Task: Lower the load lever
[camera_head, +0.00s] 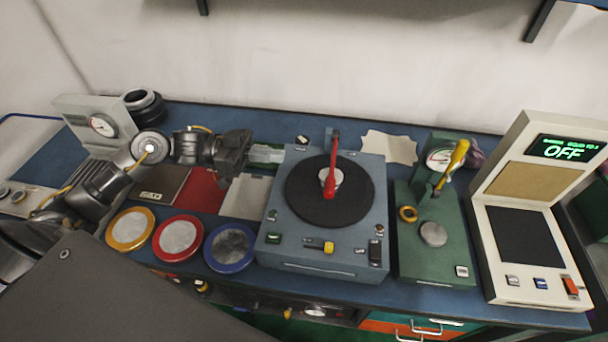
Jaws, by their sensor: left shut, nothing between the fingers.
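A grey-blue machine (277,199) with a black round turntable stands at the middle of the bench. I cannot tell from labels which one is the load lever. My left gripper (278,154) is shut and empty, beside the back left edge of the grey-blue machine, left of the red lever. It appears apart from both levers. My right gripper is not in view.
Yellow (130,229), red (178,238) and blue (230,248) rimmed discs lie at the front left. A cream tester (530,245) reading OFF stands at the right. A gauge box (95,118) and dark rings (145,105) stand at the back left. Drawers are below the bench.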

